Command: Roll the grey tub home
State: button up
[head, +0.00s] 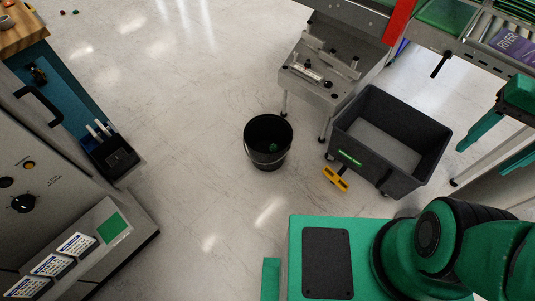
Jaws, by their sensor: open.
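The grey tub (345,147) is a dark grey, open-topped box on small casters, on the floor right of centre. A yellow handle (336,178) sticks out low at its near left side, beside a small lit green label. The tub's inside looks empty. My gripper (482,158) is at the right edge, with two green fingers spread apart and nothing between them. It is to the right of the tub, apart from it in the picture. Part of the gripper is cut off by the frame edge.
A black bucket (262,157) with a small green thing inside stands left of the tub. A steel machine frame (318,92) stands just behind the tub, with a conveyor (450,47) at upper right. A control cabinet (50,185) fills the left. The middle floor is clear.

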aim_at(393, 145)
jog(key=k, duration=0.3)
jog(key=z, duration=0.35)
jog(key=i, duration=1.05)
jog(key=z, duration=0.4)
